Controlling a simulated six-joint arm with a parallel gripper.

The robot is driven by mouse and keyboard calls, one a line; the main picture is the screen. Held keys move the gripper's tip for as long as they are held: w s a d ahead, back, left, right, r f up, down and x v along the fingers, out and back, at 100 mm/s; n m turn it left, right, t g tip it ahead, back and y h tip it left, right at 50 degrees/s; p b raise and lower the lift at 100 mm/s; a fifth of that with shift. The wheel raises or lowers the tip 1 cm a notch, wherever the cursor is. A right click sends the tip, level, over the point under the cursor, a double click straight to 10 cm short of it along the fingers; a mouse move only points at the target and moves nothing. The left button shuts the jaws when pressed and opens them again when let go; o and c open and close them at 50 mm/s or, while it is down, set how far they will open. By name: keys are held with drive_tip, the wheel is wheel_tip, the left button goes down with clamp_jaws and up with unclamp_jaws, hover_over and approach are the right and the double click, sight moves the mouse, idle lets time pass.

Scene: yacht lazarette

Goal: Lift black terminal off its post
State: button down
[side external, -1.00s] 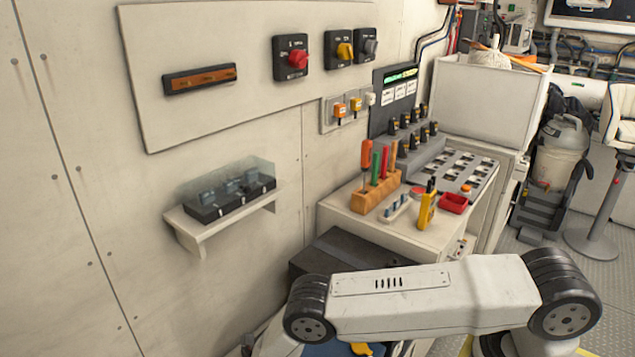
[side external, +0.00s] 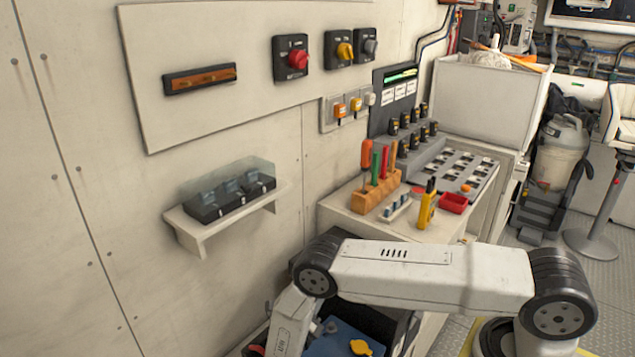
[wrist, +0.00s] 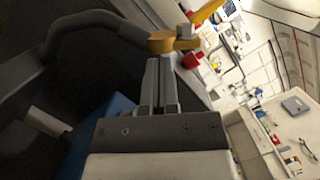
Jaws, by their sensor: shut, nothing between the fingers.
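My gripper (wrist: 160,85) shows in the wrist view with its two grey fingers together and nothing between them. A yellow part (wrist: 172,42) with a bar rising to the right appears just past the fingertips; I cannot tell whether they touch. A blue battery (wrist: 95,135) shows in part at the left of the gripper. In the side view the blue battery (side external: 340,338) sits low in the frame, with a yellow piece (side external: 361,347) on it. My gripper is out of that view below the bottom edge. I cannot clearly make out the black terminal or its post.
A dark curved bar (wrist: 95,22) crosses the upper left of the wrist view. A red part (wrist: 190,61) lies right of the fingers. The bench holds a wooden tool block (side external: 376,198), a yellow tool (side external: 427,207) and a red tray (side external: 453,202). A wall shelf (side external: 205,232) stands left.

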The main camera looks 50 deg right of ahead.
drive_tip(key=shift+w+r+n, duration=0.4)
drive_tip(key=shift+w+r, duration=0.1)
drive_tip(key=shift+w, duration=0.1)
idle(0.3)
drive_tip(key=v, duration=2)
drive_tip(key=shift+s+r, duration=0.15)
drive_tip(key=shift+r, duration=0.1)
